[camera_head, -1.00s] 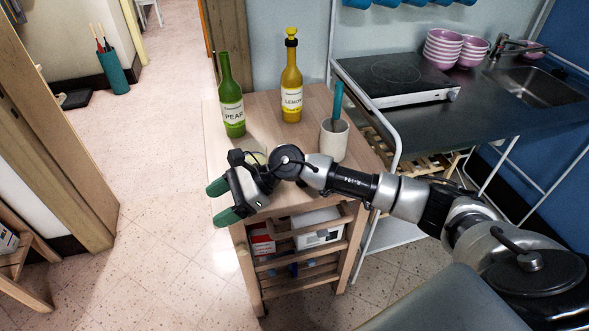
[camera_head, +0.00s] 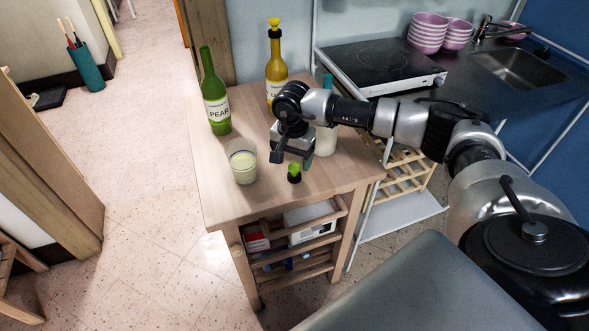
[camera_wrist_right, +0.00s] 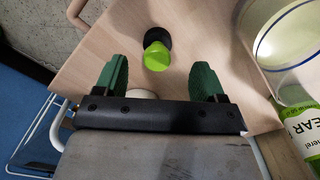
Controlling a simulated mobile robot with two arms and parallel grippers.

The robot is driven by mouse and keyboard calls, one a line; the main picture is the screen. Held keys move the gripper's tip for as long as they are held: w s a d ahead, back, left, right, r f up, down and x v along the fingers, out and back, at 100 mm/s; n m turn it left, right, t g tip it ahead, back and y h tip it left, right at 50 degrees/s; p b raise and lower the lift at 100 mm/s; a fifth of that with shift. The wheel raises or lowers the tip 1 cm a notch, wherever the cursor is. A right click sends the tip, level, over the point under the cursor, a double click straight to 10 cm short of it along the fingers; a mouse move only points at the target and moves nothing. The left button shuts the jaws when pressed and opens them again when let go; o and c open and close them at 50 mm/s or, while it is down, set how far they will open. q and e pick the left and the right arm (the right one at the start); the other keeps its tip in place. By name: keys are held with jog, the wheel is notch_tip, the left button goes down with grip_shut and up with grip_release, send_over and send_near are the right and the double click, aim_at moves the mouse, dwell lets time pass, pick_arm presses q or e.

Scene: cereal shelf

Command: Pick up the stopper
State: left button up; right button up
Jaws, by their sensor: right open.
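The stopper (camera_head: 294,173) is small, with a bright green top and a black base. It stands on the wooden cart top (camera_head: 222,192), to the right of a glass. In the right wrist view the stopper (camera_wrist_right: 157,52) lies ahead of and between the two green fingers. My right gripper (camera_head: 293,157) is over the cart, close to the stopper, pointing down. In the right wrist view my right gripper (camera_wrist_right: 160,82) is open, with nothing between its fingers. My left gripper is not in view.
A glass of pale liquid (camera_head: 243,162), a green pear bottle (camera_head: 215,95) and a yellow bottle (camera_head: 276,65) stand on the cart. A light cup (camera_head: 326,140) is partly hidden behind my right arm. The cart's front left corner is clear.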

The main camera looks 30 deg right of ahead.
aim_at(294, 166)
notch_tip(294, 166, down, 4)
jog(key=shift+s+d+f+p, duration=0.15)
jog(key=shift+f+p, duration=0.1)
jog(key=shift+p, duration=0.6)
jog(key=shift+f, duration=0.45)
jog(key=c, duration=1)
